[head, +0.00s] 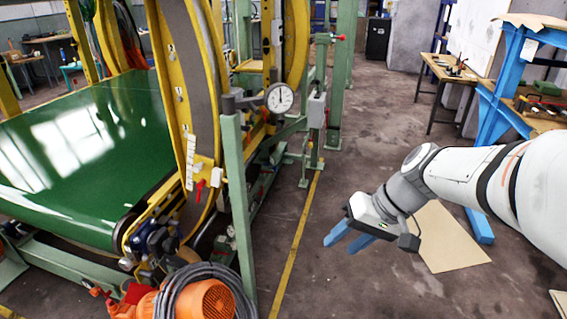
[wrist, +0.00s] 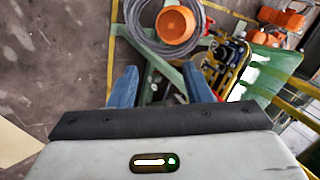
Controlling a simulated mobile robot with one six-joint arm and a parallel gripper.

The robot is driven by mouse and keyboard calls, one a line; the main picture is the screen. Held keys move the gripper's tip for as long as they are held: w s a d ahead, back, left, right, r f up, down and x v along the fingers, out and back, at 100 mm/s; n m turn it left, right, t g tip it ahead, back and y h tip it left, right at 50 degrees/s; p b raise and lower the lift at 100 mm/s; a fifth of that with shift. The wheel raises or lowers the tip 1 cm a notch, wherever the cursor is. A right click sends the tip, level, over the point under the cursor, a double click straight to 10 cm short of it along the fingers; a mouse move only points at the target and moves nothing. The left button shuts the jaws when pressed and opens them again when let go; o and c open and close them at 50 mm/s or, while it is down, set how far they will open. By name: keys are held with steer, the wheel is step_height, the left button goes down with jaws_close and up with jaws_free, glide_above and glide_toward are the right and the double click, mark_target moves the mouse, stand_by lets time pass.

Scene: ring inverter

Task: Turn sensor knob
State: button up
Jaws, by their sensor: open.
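My gripper (head: 342,243) hangs over the bare floor at the right in the head view, its two blue fingers pointing left toward the machine. In the wrist view its fingers (wrist: 160,70) are apart with nothing between them. A round white dial gauge (head: 280,97) is fixed to the machine frame in the head view. A grey cylindrical fitting (head: 229,103) sits to its left on top of a green post. I cannot tell for certain which part is the sensor knob. My gripper is well apart from both parts.
The green post (head: 238,200) and yellow ring frame (head: 185,90) stand left of my gripper. An orange motor (head: 205,300) with coiled grey cable is at the bottom; the motor also shows in the wrist view (wrist: 176,25). A blue rack (head: 490,110) stands at right. The middle floor is clear.

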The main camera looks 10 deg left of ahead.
steer(key=w+a+f+n+g+y+b, duration=0.1)
steer(key=w+a+f+n+y+b, duration=0.1)
steer(key=w+a+f+y+b, duration=0.35)
steer(key=w+a+f+n+y+b, duration=0.1)
steer(key=w+a+f+y+b, duration=0.15)
steer(key=w+a, duration=0.6)
steer(key=n+t+y+b, duration=0.1)
steer(key=t+y+b, duration=0.2)
steer(key=y+b, duration=0.4)
glide_toward(249, 189)
steer(key=a, duration=0.3)
steer(key=x, duration=0.7)
steer(key=shift+w+a+r, duration=0.15)
steer(key=shift+w+r, duration=0.05)
steer(key=shift+r, duration=0.25)
steer(key=shift+c, duration=0.6)
